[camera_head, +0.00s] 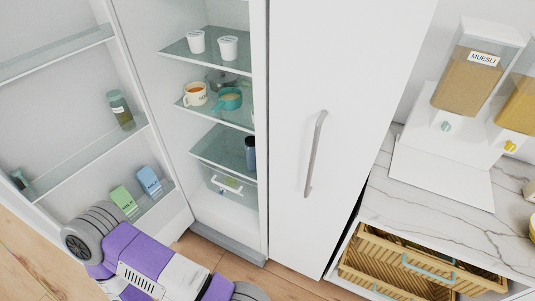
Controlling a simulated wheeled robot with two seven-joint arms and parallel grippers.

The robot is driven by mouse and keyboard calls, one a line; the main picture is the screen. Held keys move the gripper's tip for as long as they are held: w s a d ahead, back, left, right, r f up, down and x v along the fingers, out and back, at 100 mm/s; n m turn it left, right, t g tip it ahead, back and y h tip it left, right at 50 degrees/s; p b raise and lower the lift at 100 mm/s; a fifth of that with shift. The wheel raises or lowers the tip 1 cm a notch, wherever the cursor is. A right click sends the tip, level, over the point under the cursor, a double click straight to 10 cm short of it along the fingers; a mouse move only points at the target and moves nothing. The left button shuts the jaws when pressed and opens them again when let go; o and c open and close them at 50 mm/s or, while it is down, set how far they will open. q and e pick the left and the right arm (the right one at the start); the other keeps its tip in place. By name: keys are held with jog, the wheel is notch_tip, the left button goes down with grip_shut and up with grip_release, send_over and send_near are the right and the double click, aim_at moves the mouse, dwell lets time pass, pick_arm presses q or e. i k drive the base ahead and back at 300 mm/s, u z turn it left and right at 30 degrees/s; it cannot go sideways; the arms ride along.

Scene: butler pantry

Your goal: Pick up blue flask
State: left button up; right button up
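The blue flask (250,153) is a dark blue upright cylinder inside the open refrigerator, on a lower glass shelf (218,150), close to the right inner wall. Part of it is hidden by the wall edge. One of my arms, purple and white with grey joints, shows at the bottom left, in front of the open door and below the shelves. Its gripper is not in the picture. My other gripper is not in view either. Nothing of mine touches the flask.
The open refrigerator door (85,129) holds a jar (120,109) and cartons (149,181). Upper shelves hold white cups (228,47), a mug (195,94) and a teal pan (229,98). A closed door (345,75) stands right; a drawer (390,268) is open under the marble counter (425,222).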

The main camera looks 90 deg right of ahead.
aim_at(250, 152)
jog(key=z, duration=2.85)
jog(key=i, duration=0.5)
jog(key=z, duration=1.75)
jog(key=k, duration=0.8)
jog(key=u, duration=1.4)
jog(key=i, duration=1)
jog(key=z, duration=0.05)
